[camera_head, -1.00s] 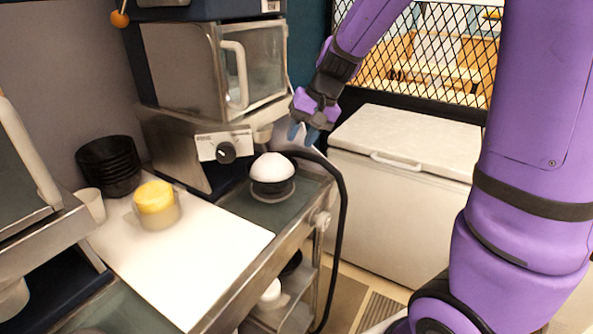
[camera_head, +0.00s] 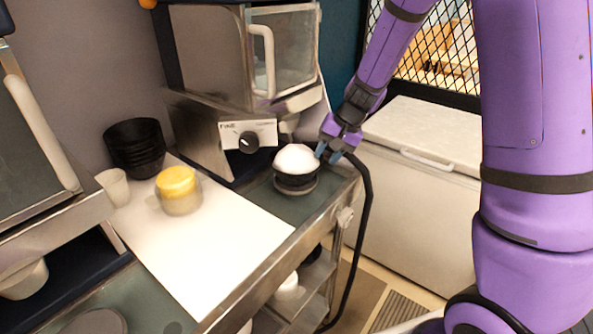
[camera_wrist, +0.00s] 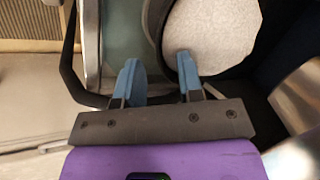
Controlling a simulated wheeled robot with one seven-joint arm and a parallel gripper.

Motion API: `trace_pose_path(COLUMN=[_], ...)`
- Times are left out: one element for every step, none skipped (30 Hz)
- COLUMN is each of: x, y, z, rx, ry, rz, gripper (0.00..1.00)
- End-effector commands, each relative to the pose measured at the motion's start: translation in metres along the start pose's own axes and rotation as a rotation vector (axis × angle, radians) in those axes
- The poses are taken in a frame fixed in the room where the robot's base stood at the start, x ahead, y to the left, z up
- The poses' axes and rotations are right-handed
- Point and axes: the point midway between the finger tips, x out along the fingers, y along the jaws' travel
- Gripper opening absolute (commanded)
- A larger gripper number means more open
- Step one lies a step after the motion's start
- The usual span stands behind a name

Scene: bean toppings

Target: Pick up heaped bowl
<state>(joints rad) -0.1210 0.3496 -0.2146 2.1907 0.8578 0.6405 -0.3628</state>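The heaped bowl (camera_head: 296,167) is a dark bowl with a rounded white heap. It stands on a small round base on the counter, in front of the machine with the dial. My gripper (camera_head: 330,152) is at its right side, close to the rim. In the wrist view the white heap (camera_wrist: 212,35) fills the top right. My gripper (camera_wrist: 160,75) shows two blue fingertips spread apart. The right fingertip overlaps the edge of the heap, and the left one is over the counter outside the bowl. Contact with the rim cannot be told.
The machine (camera_head: 225,130) is behind the bowl. A black hose (camera_head: 366,220) hangs at the counter's right edge.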

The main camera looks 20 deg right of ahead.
Motion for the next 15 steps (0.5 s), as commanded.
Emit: trace_pose_path(x=[0.008,0.013,0.019,0.023,0.027,0.032,0.035,0.037,0.040,0.042,0.043,0.044,0.044,0.044,0.044], y=[0.000,0.000,0.000,-0.001,-0.001,-0.001,-0.001,-0.001,-0.001,-0.001,-0.001,-0.001,-0.001,-0.001,-0.001], z=[0.000,-0.001,-0.002,-0.002,-0.002,-0.002,-0.002,-0.002,-0.002,-0.002,-0.002,-0.002,-0.002,-0.002,-0.002], rx=[0.002,0.001,0.001,0.001,0.000,0.000,0.000,0.001,0.000,0.000,-0.001,0.000,0.000,0.000,0.000], ry=[-0.003,-0.003,-0.003,-0.003,-0.003,-0.003,-0.003,-0.002,-0.001,-0.001,-0.001,-0.001,-0.001,0.000,0.000], rz=[0.002,0.002,0.002,0.002,0.002,0.001,0.001,0.001,0.001,0.001,0.001,0.001,0.001,0.000,0.000], gripper=[0.35,0.35,0.35,0.35,0.35,0.35,0.35,0.35,0.35,0.35,0.35,0.35,0.35,0.35,0.35])
